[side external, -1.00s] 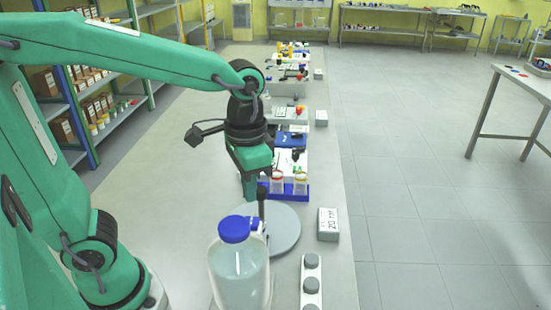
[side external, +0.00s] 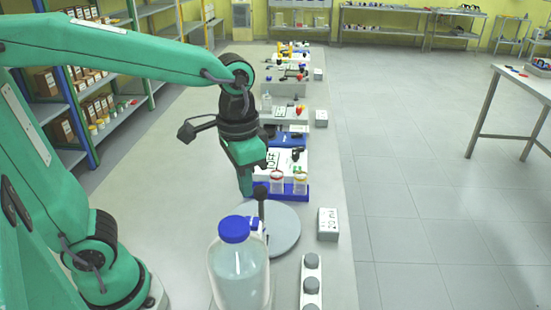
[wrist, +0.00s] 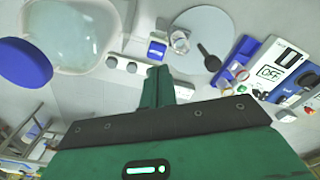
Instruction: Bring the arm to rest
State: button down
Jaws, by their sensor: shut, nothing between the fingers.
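My gripper (side external: 245,188) hangs from the bent green arm, fingers downward, above the bench. It is shut and empty. In the side view it is behind the grey round plate (side external: 284,232) and left of the blue rack (side external: 295,194), seemingly clear of both. In the wrist view the closed fingers (wrist: 157,76) show with nothing between them. A glass bottle with a blue cap (side external: 234,229) stands in the foreground, holding a pale liquid.
A labelled grey box (side external: 328,224) and a strip with grey knobs (side external: 311,285) sit near the bench's right edge. Lab equipment lines the bench behind. The bench (side external: 170,170) is clear left of my gripper.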

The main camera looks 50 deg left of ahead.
jog(key=s+a+r+n+t, duration=0.1)
jog(key=s+a+n+t, duration=0.1)
jog(key=s+a+t, duration=0.3)
jog(key=shift+a+r+n, duration=0.25)
jog(key=shift+a+n, duration=0.15)
jog(key=shift+a, duration=0.95)
jog(key=shift+w+d, duration=0.15)
jog(key=shift+w, duration=0.05)
jog(key=w+d+m+g, duration=0.3)
jog(key=w+d+g, duration=0.2)
jog(key=d, duration=0.3)
jog(key=shift+d, duration=0.1)
jog(key=shift+f, duration=0.15)
jog(key=shift+f, duration=3.2)
